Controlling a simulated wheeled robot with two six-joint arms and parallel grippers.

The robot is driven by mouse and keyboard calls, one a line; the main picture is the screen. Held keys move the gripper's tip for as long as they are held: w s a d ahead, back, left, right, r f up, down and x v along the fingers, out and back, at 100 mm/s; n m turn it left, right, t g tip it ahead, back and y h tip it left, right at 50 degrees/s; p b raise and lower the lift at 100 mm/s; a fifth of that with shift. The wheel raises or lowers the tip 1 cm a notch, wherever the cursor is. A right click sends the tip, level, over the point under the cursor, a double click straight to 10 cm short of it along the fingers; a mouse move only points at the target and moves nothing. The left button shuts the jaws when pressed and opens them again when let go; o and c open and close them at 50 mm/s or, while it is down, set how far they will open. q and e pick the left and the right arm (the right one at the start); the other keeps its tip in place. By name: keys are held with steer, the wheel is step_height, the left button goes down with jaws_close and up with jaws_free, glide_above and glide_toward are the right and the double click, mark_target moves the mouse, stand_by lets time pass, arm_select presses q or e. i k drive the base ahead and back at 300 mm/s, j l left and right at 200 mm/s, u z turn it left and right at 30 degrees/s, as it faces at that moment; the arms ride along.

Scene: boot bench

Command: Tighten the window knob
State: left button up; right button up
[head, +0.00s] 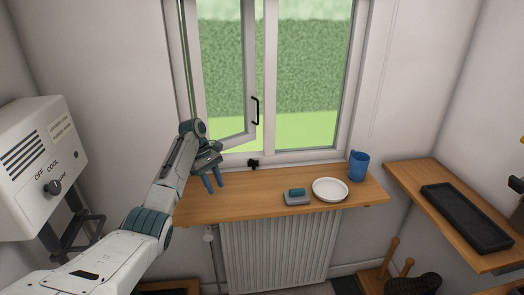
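A small black window knob (253,163) sits on the lower window frame, just above the wooden sill. The window sash (250,75) with a black handle (256,110) stands swung open at an angle. My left gripper (214,184) is left of the knob and apart from it, over the left part of the sill. Its two blue fingers point down with a gap between them, and nothing shows between them. My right gripper is not in view.
The wooden sill (245,207) bears a grey block with a green top (297,196), a white plate (330,189) and a blue mug (358,165). A radiator (278,250) is below. A white control box (40,160) is at left, a shelf with a black tray (466,217) at right.

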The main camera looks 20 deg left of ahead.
mark_target(254, 163)
steer(key=i, duration=0.95)
